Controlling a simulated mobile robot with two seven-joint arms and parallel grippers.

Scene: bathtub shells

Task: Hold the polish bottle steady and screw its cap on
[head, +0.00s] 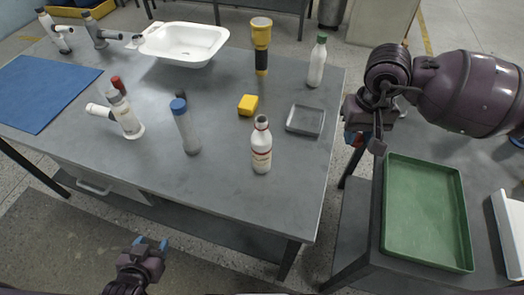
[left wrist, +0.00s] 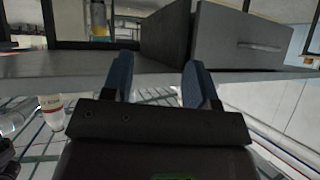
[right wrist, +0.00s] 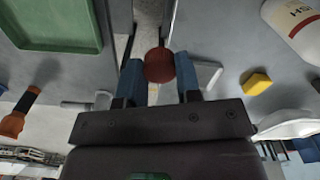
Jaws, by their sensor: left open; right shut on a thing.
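The polish bottle (head: 261,150) is white with a red-banded label and stands upright on the grey table near its right front, its dark neck bare. Part of its label also shows in the right wrist view (right wrist: 300,22). My right gripper (right wrist: 159,78) is shut on the dark red cap (right wrist: 159,65), holding it beyond the table's right edge, to the right of the bottle. In the head view the right arm partly hides the cap. My left gripper (head: 151,243) is open and empty, in front of the table's front edge; its blue fingers stand apart in the left wrist view (left wrist: 160,75).
Near the bottle are a shallow grey tray (head: 305,120), a yellow block (head: 248,105), a blue-capped bottle (head: 186,128) and a spray bottle (head: 124,112). A yellow flashlight (head: 261,45) and green-capped bottle (head: 317,63) stand behind. A green tray (head: 426,212) lies on the right table.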

